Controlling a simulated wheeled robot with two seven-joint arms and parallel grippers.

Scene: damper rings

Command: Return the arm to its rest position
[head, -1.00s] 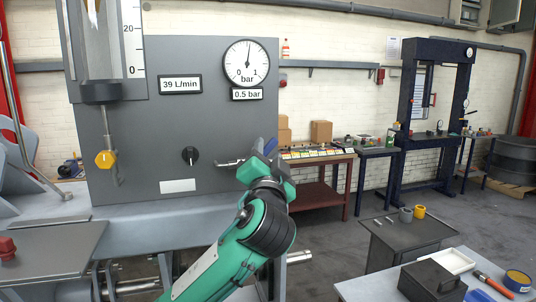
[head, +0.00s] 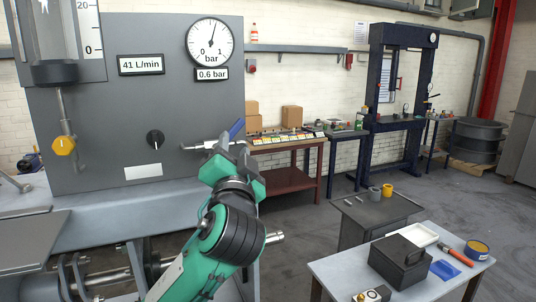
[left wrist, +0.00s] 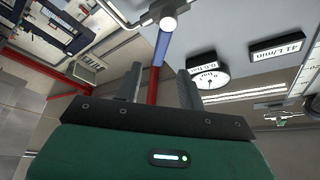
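My left gripper (head: 226,152) is just below and in front of the blue-handled valve lever (head: 237,129) at the right edge of the grey panel. In the left wrist view its two fingers (left wrist: 158,84) are apart with nothing held between them. The blue handle (left wrist: 162,48) shows beyond the fingertips, in line with the gap, and looks clear of them. My green and black left arm comes up from the bottom of the head view. My right gripper is in neither view.
A table (head: 335,268) with a black box (head: 400,262) stands right. Open floor lies between.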

